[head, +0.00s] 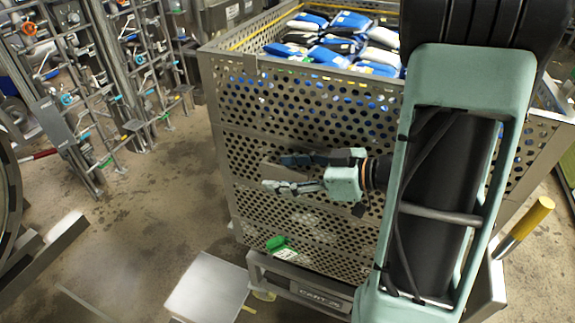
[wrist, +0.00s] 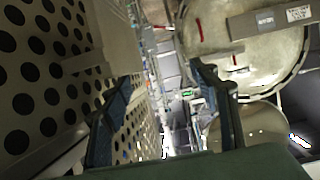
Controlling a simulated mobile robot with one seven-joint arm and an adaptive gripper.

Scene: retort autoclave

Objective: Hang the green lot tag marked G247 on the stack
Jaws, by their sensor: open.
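The stack is a perforated metal basket (head: 240,130) filled with blue, white and black pouches (head: 320,50), standing on a cart (head: 320,292). A green tag (head: 278,243) with a white part sits low on the basket's front face, near the cart's edge; its marking is too small to read, and I cannot tell how it is held. My gripper (head: 275,173) is open and empty in front of the basket's face, above the tag. In the wrist view the open fingers (wrist: 162,100) point along the perforated wall (wrist: 35,75), which is on the left. The tag is not visible there.
A small plain plate (head: 270,169) shows on the basket face behind my fingers. Pipe racks (head: 140,60) stand at the left. A pale flat panel (head: 208,288) is at floor level before the cart. Floor at left is open.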

